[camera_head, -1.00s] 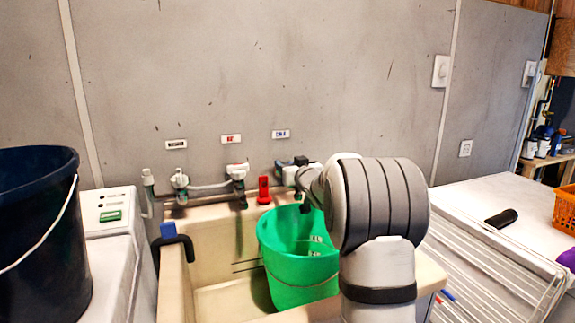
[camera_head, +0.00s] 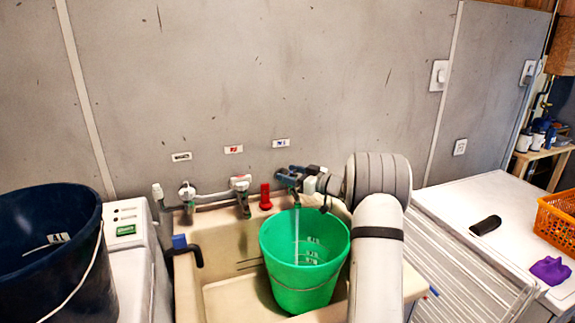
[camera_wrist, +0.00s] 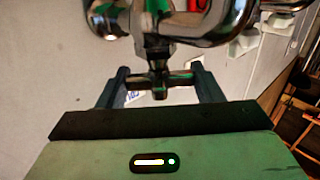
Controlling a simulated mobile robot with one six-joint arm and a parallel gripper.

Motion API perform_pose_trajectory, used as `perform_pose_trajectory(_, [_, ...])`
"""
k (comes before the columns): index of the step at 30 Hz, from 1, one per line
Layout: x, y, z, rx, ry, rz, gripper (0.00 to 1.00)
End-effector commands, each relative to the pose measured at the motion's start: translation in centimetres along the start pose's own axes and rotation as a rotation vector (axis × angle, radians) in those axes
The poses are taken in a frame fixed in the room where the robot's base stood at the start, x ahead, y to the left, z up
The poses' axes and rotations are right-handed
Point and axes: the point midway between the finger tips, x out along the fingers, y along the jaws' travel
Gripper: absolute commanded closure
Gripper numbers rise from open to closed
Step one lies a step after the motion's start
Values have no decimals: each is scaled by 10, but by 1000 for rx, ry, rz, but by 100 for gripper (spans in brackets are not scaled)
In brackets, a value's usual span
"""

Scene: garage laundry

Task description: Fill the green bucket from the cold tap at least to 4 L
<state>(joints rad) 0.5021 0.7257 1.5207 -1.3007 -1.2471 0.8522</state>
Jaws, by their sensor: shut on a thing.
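The green bucket (camera_head: 303,283) stands upright in the cream utility sink, with pale level marks on its inner wall. The cold tap (camera_head: 288,178) is at the back of the sink under a blue-marked label (camera_head: 281,142). A thin pale stream, apparently water, runs down into the bucket; I cannot tell the level. My gripper (camera_head: 304,180) is at the tap. The wrist view shows its two dark fingers shut on the cross-shaped tap handle (camera_wrist: 158,80), and the gripper (camera_wrist: 158,92) there has nothing else between them.
The sink (camera_head: 215,250) has room left of the bucket. A red-labelled tap (camera_head: 241,190) and a red object (camera_head: 265,197) are beside the cold tap. A dark blue bucket (camera_head: 45,285) stands at left. An orange basket (camera_head: 558,222) and purple cloth (camera_head: 550,270) lie at right.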

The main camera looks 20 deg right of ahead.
Motion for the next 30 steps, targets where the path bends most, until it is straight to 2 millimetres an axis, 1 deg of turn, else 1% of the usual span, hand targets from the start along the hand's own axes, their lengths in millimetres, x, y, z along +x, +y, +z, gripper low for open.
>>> perform_pose_trajectory(1, [0, 1, -4, 0, 1, -25, 63])
perform_pose_trajectory(9, [1, 0, -2, 0, 2, -114, 63])
perform_pose_trajectory(25, [1, 0, -2, -3, 4, -133, 63])
perform_pose_trajectory(26, [1, 0, -2, -3, 4, -133, 38])
perform_pose_trajectory(30, [0, 0, -1, -2, 3, -132, 26])
